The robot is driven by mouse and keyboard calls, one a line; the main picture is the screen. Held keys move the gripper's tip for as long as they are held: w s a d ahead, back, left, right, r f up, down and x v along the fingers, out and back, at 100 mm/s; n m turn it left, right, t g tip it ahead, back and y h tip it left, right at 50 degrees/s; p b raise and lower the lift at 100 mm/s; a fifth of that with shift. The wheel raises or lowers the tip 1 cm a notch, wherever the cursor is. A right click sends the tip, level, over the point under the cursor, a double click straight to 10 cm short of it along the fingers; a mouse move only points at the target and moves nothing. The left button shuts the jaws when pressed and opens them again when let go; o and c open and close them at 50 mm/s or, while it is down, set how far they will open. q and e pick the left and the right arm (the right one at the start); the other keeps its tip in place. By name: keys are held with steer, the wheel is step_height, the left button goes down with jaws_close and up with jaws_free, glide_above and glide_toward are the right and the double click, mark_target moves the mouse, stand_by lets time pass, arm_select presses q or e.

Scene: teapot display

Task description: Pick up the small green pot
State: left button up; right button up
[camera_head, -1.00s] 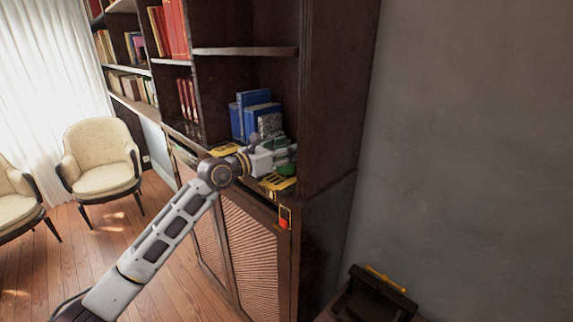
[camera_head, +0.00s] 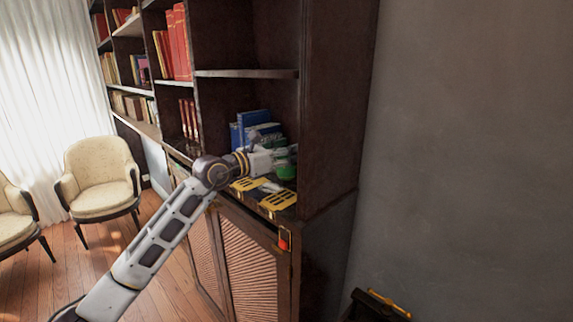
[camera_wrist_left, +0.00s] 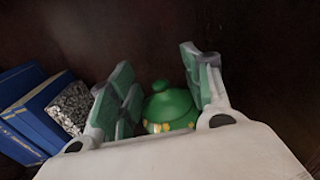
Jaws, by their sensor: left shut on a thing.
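The small green pot (camera_head: 285,172) is a rounded pot with a knobbed lid and yellow marks near its lower part. In the left wrist view the pot (camera_wrist_left: 170,107) sits between the two green-padded fingers of my left gripper (camera_wrist_left: 160,92). The pot's lower part is hidden by the gripper body in the wrist view. My right gripper is not in view.
Blue books (camera_head: 250,120) stand behind the gripper, with a speckled grey block (camera_wrist_left: 70,107) beside them. Yellow slotted mats (camera_head: 278,200) lie along the cabinet's front edge. A shelf board (camera_head: 245,73) is above and the cabinet's side wall (camera_head: 335,110) is close on the right.

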arm_select(q)
steer(key=shift+r, duration=2.2)
